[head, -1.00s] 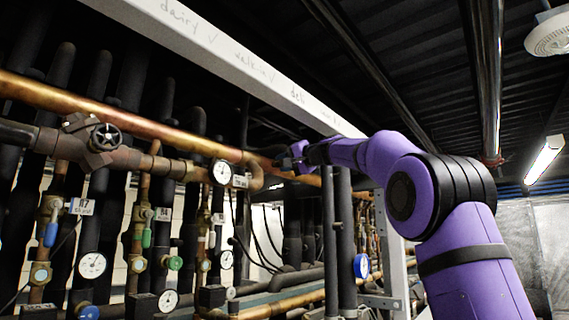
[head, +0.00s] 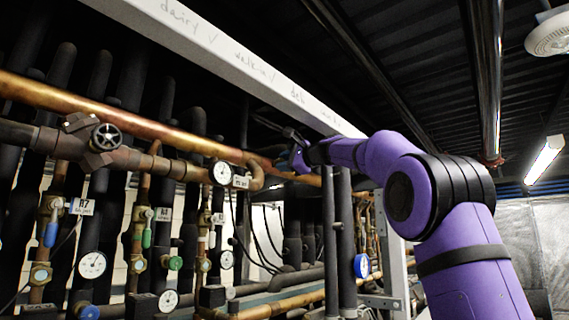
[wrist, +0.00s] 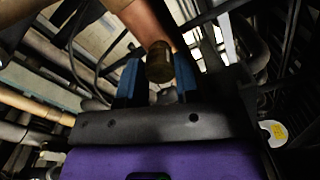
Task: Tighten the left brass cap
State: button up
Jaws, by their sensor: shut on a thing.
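A brass cap (wrist: 160,62) shows in the wrist view at the end of a copper-coloured pipe. My gripper (wrist: 157,76) has one blue finger on each side of it and is shut on it. In the head view my gripper (head: 292,157) is at the far end of my arm, by the long copper pipe (head: 140,118). The cap cannot be made out there, and whether it is the left one cannot be told.
Left of my gripper are a black handwheel valve (head: 106,137) and a dial gauge (head: 222,173). A white beam (head: 240,62) runs above. Dark vertical pipes (head: 337,235) stand below. A yellow-and-white round tag or dial (wrist: 275,132) shows right in the wrist view.

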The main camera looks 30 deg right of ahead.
jog(key=m, duration=0.5)
jog(key=shift+f+m, duration=0.1)
jog(key=shift+m, duration=0.3)
dwell(0.4)
jog(key=o, duration=0.9)
jog(key=shift+d, duration=0.1)
